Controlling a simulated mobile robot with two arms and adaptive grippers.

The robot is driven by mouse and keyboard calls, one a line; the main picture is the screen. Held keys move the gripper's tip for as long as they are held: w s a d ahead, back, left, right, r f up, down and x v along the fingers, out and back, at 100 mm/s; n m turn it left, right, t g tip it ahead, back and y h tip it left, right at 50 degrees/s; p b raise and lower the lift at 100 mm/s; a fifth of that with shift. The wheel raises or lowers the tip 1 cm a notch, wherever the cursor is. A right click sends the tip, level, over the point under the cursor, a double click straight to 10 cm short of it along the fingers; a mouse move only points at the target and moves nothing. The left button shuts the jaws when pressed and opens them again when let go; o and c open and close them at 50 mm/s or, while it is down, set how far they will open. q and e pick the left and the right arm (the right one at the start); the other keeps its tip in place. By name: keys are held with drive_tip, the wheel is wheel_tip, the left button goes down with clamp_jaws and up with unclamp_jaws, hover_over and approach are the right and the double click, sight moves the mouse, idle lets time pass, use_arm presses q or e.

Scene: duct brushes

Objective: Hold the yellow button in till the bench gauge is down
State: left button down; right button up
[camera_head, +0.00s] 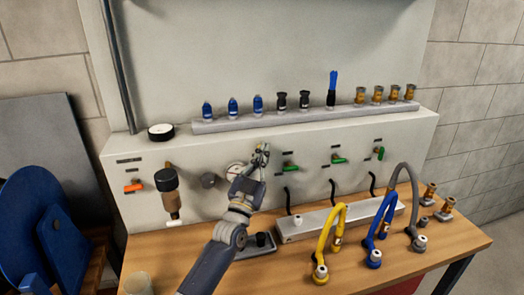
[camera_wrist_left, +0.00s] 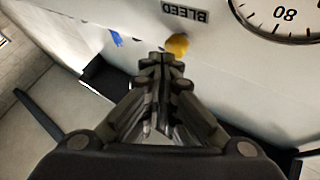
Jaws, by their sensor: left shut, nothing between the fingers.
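The yellow button (camera_wrist_left: 177,44) shows in the left wrist view, on the pale panel beside the BLEED label (camera_wrist_left: 182,15). In the head view the gauge (camera_head: 235,170) is partly behind my left gripper (camera_head: 263,150). My left gripper is shut and empty, its fingertips (camera_wrist_left: 162,56) close to the button. I cannot tell whether they touch it. My right gripper is not in view.
An orange lever (camera_head: 134,187) and a hanging brown-and-black fitting (camera_head: 170,195) are left of the gauge. Green levers (camera_head: 291,168) are to its right. Yellow (camera_head: 325,240), blue (camera_head: 380,230) and grey hoses (camera_head: 413,190) loop over the bench front. A ledge (camera_head: 300,117) above holds several fittings.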

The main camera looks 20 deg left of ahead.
use_arm(q)
drive_tip(key=shift+w+a+b, duration=0.3)
drive_tip(key=shift+w+b, duration=0.05)
drive_tip(key=shift+w, duration=0.05)
idle(0.4)
idle(1.8)
drive_tip(key=shift+s+d+p, duration=0.55)
drive_tip(key=shift+s+p, duration=0.2)
drive_tip(key=shift+s, duration=0.05)
drive_tip(key=s+d+p, duration=0.2)
drive_tip(key=s+p, duration=0.1)
drive_tip(key=s, duration=0.1)
drive_tip(key=shift+s+d, duration=0.1)
drive_tip(key=shift+d, duration=0.3)
drive_tip(key=shift+f, duration=0.15)
